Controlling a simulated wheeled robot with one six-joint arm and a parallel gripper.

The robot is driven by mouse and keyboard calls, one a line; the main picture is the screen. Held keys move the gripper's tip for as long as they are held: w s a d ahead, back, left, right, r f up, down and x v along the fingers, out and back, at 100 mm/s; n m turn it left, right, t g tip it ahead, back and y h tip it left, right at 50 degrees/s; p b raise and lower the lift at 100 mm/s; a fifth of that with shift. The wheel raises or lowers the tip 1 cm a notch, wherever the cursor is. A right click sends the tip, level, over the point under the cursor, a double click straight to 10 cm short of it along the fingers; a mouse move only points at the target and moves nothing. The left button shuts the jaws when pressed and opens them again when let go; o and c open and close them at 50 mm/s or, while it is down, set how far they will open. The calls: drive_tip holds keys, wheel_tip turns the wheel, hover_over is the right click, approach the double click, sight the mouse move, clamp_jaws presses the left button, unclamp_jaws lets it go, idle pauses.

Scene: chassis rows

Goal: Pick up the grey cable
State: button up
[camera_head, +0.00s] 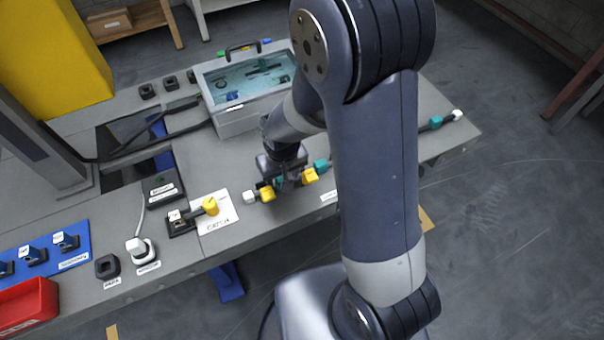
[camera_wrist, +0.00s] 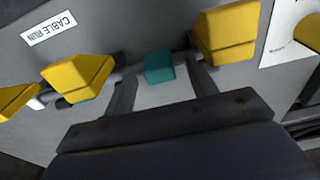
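The grey cable (camera_wrist: 127,72) lies along the bench and shows as short grey lengths between yellow blocks. In the wrist view, yellow blocks (camera_wrist: 77,77) and (camera_wrist: 228,35) stand on it, with a teal block (camera_wrist: 159,68) between them. My gripper (camera_wrist: 163,72) is open, its fingers apart on either side of the teal block. I cannot tell whether they touch it. In the head view, my gripper (camera_head: 284,181) is low over the cable between two yellow blocks (camera_head: 267,193) and (camera_head: 310,175). My arm hides the middle of the run.
A lidded grey case (camera_head: 237,123) stands behind my gripper. A white card (camera_head: 219,226) with a yellow-knobbed fixture lies to the left. A white-and-black connector (camera_head: 140,249), blue strip (camera_head: 77,236) and red bin (camera_head: 28,305) are farther left. The "CABLE RUN" label (camera_wrist: 48,28) is on the bench.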

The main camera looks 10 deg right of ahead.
drive_tip(key=c, duration=1.1)
drive_tip(key=shift+o, duration=0.2)
drive_tip(key=shift+r, duration=0.1)
